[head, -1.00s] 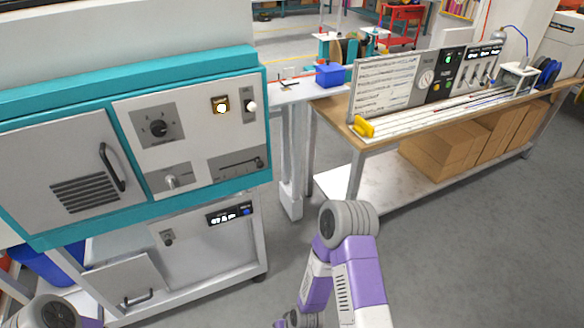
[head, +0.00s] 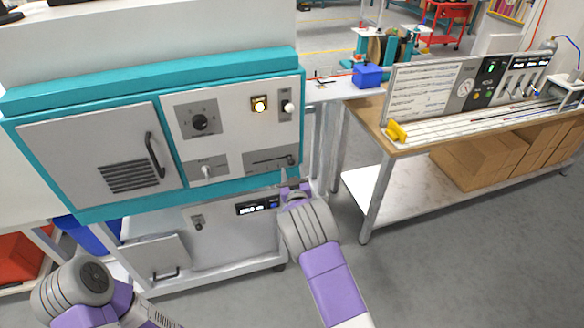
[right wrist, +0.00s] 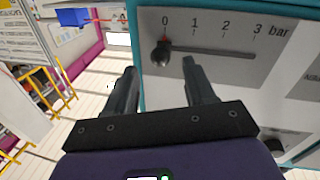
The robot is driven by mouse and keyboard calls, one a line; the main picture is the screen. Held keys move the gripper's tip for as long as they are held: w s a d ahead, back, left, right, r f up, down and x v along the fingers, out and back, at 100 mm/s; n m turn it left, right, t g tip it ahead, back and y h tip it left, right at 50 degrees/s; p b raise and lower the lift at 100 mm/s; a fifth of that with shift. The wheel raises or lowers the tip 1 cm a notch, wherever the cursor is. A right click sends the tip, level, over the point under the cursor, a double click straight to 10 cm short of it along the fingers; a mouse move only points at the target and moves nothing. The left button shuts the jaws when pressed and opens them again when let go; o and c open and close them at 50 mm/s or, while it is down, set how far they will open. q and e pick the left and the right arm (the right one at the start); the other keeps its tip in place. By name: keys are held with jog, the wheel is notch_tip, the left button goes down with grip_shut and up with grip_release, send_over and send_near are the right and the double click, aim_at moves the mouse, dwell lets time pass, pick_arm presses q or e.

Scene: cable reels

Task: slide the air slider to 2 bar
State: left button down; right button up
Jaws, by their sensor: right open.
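The air slider (head: 271,160) is a dark horizontal slot on the lower right of the grey control panel. Its knob (head: 291,160) sits at the slot's right end in the head view. In the right wrist view, the scale plate (right wrist: 222,68) reads 0 to 3 bar, and the dark knob (right wrist: 161,54) with a red mark stands at 0. My right gripper (head: 291,181) is just below the knob; the right wrist view shows it open and empty (right wrist: 160,82). The knob appears beyond the gap between its fingers, apparently untouched. My left gripper is out of view.

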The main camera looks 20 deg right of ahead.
aim_at(292, 165)
jog(key=shift+w+d, duration=0.15)
jog(key=shift+w, duration=0.65)
jog(key=shift+w+d, duration=0.1)
jog(key=shift+w, duration=0.7)
grip_shut()
